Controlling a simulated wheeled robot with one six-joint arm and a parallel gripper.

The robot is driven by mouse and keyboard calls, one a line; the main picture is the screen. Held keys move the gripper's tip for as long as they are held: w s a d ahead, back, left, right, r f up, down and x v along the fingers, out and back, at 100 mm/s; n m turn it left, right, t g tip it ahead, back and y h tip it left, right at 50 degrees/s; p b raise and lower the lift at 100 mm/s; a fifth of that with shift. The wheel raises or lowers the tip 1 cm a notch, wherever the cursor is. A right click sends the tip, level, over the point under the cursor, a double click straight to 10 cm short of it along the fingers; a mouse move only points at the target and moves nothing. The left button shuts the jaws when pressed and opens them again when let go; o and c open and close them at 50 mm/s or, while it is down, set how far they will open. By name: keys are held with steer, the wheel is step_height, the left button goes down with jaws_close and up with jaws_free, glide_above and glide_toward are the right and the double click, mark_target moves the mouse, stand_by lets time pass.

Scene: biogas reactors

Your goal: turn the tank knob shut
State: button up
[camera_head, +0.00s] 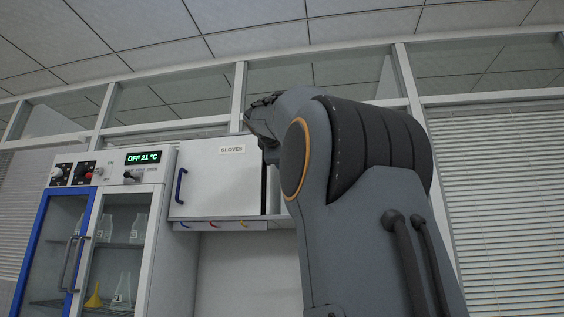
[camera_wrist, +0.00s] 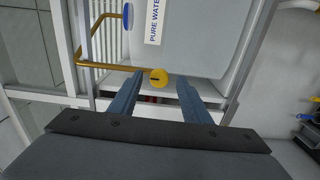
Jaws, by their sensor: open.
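In the wrist view, a round yellow knob (camera_wrist: 158,77) with a dark slot mark sits low on a pale tank (camera_wrist: 203,38). The tank bears a label reading "PURE WATE", cut off by the frame edge. My gripper (camera_wrist: 160,85) is open, with one blue-grey finger to each side of the knob in the picture. Gaps show between the knob and both fingers. I cannot tell how deep the fingertips reach. The tank and knob do not show in the head view, where my arm covers the middle right.
A yellow pipe (camera_wrist: 98,64) runs left of the knob, and a blue round part (camera_wrist: 127,16) sits above it. In the head view, a white box marked "GLOVES" (camera_head: 217,182) stands beside a blue-framed glass cabinet (camera_head: 35,240) holding flasks. A display (camera_head: 143,157) reads "OFF 21 °C".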

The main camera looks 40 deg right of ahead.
steer(key=b+v, duration=0.2)
steer(key=v, duration=0.4)
steer(key=shift+s+a, duration=0.2)
